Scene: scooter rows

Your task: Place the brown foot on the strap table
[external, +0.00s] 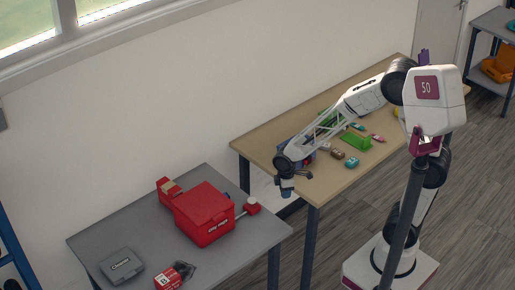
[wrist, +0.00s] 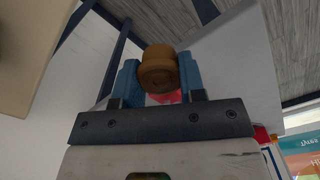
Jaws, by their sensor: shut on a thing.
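The brown foot (wrist: 159,68) is a short, round brown piece held between the two blue fingers of my gripper (wrist: 158,80) in the wrist view. In the external view my gripper (external: 287,191) hangs pointing down by the left end of the wooden table (external: 262,140), above the gap between the two tables. The foot cannot be made out there. The grey table (external: 135,222) stands at the lower left; no label shows which table is the strap table. Its grey top also shows at the right in the wrist view (wrist: 235,65).
On the grey table are a red machine (external: 207,213), a dark grey case (external: 121,265) and a red-and-black box (external: 174,276). The wooden table holds a green tray (external: 356,139) and several small parts. The grey table's left middle and front right are bare.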

